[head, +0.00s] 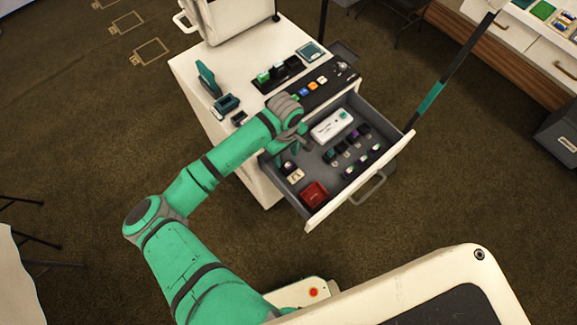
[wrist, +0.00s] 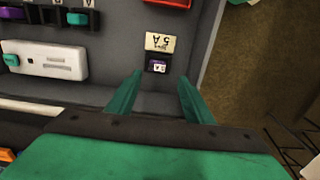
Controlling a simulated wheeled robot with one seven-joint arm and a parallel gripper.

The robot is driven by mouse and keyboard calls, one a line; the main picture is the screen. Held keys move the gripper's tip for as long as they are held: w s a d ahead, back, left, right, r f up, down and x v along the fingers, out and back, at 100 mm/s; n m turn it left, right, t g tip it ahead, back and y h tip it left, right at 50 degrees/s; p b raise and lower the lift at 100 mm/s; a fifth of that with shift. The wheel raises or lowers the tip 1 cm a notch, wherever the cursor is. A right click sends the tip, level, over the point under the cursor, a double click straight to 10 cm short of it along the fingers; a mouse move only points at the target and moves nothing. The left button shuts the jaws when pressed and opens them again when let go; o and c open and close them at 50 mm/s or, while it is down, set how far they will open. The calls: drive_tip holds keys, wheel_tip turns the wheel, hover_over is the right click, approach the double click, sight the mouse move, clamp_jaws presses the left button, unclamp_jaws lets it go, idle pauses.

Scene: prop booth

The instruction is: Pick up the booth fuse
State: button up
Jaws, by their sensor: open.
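In the head view the fuse (head: 287,167) and card (head: 296,175) sit at the drawer's left side. My gripper (wrist: 160,79) is open and empty in the wrist view. Its two green fingertips are on either side of the fuse's line, just short of it in the picture. In the head view my gripper (head: 285,150) is over the drawer, partly hidden by my arm.
The grey drawer (head: 318,163) also holds a white device (head: 331,125), a red box (head: 314,194) and several small dark pieces with coloured ends. The drawer's wall (wrist: 204,45) runs close beside the fuse. The cabinet top (head: 190,68) carries more items.

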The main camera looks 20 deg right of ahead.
sight(287, 163)
drive_tip(key=shift+d+f, duration=0.15)
drive_tip(key=shift+f, duration=1.2)
drive_tip(key=shift+d+f, duration=0.15)
drive_tip(key=shift+f, duration=1.2)
drive_tip(key=c, duration=1.1)
